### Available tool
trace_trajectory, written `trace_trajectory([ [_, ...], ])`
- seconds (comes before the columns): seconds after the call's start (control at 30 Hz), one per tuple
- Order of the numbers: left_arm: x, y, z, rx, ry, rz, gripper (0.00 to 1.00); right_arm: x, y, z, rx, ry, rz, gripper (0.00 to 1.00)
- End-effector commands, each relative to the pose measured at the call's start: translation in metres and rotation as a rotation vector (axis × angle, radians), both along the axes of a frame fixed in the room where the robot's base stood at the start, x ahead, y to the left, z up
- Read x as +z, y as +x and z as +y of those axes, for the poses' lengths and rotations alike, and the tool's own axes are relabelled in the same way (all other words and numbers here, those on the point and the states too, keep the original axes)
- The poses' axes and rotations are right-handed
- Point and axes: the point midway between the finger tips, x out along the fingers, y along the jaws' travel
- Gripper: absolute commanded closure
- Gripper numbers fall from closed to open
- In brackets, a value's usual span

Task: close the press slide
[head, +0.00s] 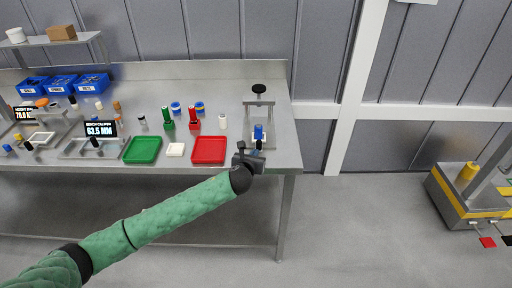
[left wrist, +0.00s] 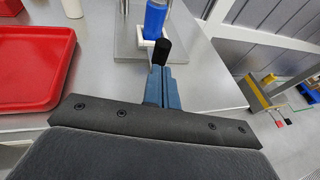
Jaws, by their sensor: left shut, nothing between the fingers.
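The press (head: 259,104) stands at the right end of the bench, a grey frame with a black knob (head: 258,89) on top. A blue cylinder (head: 258,131) stands upright in a white holder (left wrist: 147,43) at the front of the press. A black upright handle (left wrist: 162,52) is just in front of that holder. My left gripper (left wrist: 164,88) is shut and empty, its blue fingertips close to the black handle at the bench's front edge. I cannot tell whether they touch. It also shows in the head view (head: 257,153). My right gripper is not in view.
A red tray (head: 209,150) lies left of the press, with a white block (head: 175,149) and a green tray (head: 142,150) further left. Red, green, blue and white parts stand behind the trays. Blue bins (head: 62,84) are at the back left.

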Motion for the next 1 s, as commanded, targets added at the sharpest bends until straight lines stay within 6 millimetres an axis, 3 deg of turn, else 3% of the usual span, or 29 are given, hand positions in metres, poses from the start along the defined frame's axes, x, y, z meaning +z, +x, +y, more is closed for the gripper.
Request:
trace_trajectory([
  [0.3,0.000,0.021,-0.006,0.000,0.000,0.001,1.00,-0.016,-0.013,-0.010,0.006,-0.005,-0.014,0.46],
  [0.8,0.000,0.026,-0.006,0.001,0.000,0.000,1.00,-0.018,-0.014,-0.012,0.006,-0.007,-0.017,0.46],
  [1.0,0.001,0.058,-0.006,0.001,0.002,-0.003,1.00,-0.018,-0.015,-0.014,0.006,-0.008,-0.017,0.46],
])
